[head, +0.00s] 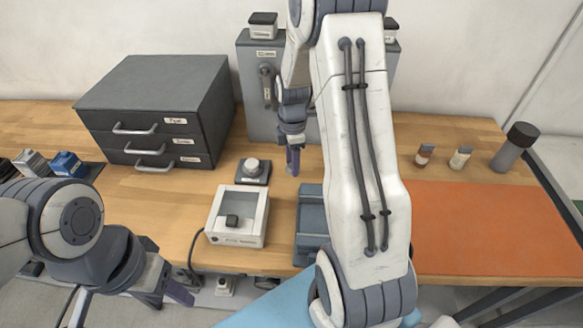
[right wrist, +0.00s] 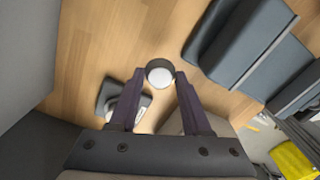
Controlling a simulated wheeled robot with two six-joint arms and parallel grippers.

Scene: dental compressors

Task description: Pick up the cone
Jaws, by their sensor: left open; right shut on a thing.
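My right gripper (head: 293,160) points down over the wooden table, left of my own large arm link. In the right wrist view my right gripper (right wrist: 160,78) is shut on a round, pale-faced piece with a darker rim, the cone (right wrist: 160,74), seen end-on between the fingertips. Its tapered shape cannot be made out, and the fingers hide it in the head view. Whether it touches the table is unclear. My left gripper (head: 170,290) is open and empty at the lower left, near the table's front edge.
A dark drawer cabinet (head: 160,110) and a grey cabinet (head: 252,80) stand at the back. A round knob on a dark base (head: 254,170), a clear-lidded box (head: 238,216) and a blue-grey block (head: 310,225) are close by. An orange mat (head: 480,230) lies right, largely clear.

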